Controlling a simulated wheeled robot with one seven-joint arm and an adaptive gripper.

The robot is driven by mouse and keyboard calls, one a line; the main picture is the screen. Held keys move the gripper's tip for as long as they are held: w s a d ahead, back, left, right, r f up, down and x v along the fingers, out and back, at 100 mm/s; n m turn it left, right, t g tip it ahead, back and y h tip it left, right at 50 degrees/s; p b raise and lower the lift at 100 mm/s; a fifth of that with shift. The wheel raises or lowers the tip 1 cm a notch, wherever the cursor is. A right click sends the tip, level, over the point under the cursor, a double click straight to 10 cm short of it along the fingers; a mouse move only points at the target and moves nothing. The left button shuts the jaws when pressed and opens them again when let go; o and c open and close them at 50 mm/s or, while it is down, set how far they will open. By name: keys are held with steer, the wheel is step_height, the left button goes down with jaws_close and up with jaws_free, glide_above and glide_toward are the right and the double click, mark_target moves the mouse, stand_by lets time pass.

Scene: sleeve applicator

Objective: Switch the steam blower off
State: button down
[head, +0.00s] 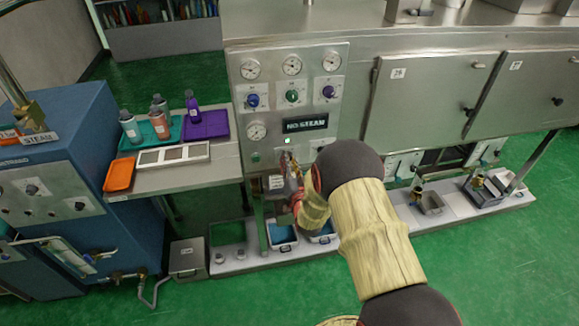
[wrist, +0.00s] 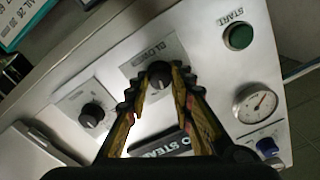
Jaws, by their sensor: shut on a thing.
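The control panel (head: 262,100) of the steel machine is in front of me in the head view, with a "NO STEAM" sign (head: 305,124). In the wrist view the panel appears turned around. A black knob (wrist: 159,68) sits on a label plate that seems to read BLOWER. My gripper (wrist: 160,82) is shut on this knob, one finger on each side. In the head view my gripper (head: 292,175) is at the panel's lower part, and my arm and gripper hide the knob. The knob's exact setting is hard to read.
A second black knob (wrist: 92,114) is beside the held one. A green START button (wrist: 239,37) and a gauge (wrist: 255,103) are on the same panel. A small green light (head: 287,141) is lit. A side table (head: 215,172) with trays and bottles stands left.

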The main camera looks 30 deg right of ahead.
steer(key=shift+n+b, duration=4)
steer(key=shift+n, duration=2.2)
steer(key=c, duration=1.5)
jaws_free()
steer(key=shift+c, duration=0.2)
steer(key=v, duration=1.2)
